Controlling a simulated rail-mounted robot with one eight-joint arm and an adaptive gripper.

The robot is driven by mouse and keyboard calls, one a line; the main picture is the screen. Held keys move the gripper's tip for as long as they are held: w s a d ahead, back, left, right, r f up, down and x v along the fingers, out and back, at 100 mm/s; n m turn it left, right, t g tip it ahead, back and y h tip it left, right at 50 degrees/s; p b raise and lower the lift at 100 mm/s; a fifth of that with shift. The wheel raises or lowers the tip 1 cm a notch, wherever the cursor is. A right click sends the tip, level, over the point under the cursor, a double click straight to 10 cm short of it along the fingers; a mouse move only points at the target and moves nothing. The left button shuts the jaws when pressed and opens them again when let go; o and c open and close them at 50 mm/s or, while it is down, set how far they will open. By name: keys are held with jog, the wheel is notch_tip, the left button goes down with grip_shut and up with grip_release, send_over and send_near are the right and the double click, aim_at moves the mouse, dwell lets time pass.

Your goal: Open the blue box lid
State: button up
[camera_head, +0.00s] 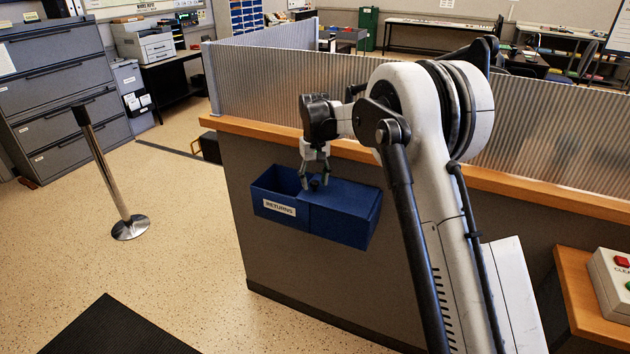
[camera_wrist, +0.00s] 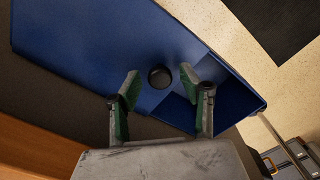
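The blue box (camera_head: 275,209) labelled RETURNS hangs on the side of the counter in the head view. Its left part is open at the top, and the blue lid (camera_head: 350,196) covers the right part. In the wrist view the lid (camera_wrist: 100,35) fills the upper left, and the open compartment (camera_wrist: 235,103) shows at right. A dark round knob (camera_wrist: 159,77) stands on the lid near its edge by the opening. My gripper (camera_head: 314,181) is over the knob, with its fingers apart. In the wrist view the knob appears between the fingertips (camera_wrist: 160,84); contact cannot be told.
The counter's wooden edge (camera_head: 240,126) and a ribbed translucent screen (camera_head: 290,85) rise behind the box. A metal post (camera_head: 112,185) stands on the floor at left. A control box with buttons (camera_head: 612,284) sits at far right.

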notch_tip(320, 180, up, 12)
dwell(0.8)
jog(key=s+d+r+m+t, duration=0.1)
jog(key=s+d+r, duration=0.25)
jog(key=s, duration=0.45)
jog(key=s+d+r+t, duration=0.1)
jog(key=s+d+r, duration=0.25)
jog(key=s, duration=0.35)
jog(key=s+d+r+m+t, duration=0.1)
jog(key=s+d+r+t, duration=0.2)
jog(key=s, duration=0.5)
jog(key=s+d+f, duration=0.1)
jog(key=s+f, duration=0.2)
jog(key=s, duration=0.4)
jog(key=s+d+f+m+t, duration=0.1)
jog(key=s+d+f, duration=0.1)
jog(key=s, duration=0.6)
jog(key=s+d+f+t, duration=0.1)
jog(key=s+f, duration=0.2)
jog(key=s, duration=0.4)
jog(key=shift+s+d+f, duration=0.3)
jog(key=shift+s+f, duration=0.05)
jog(key=shift+s, duration=0.05)
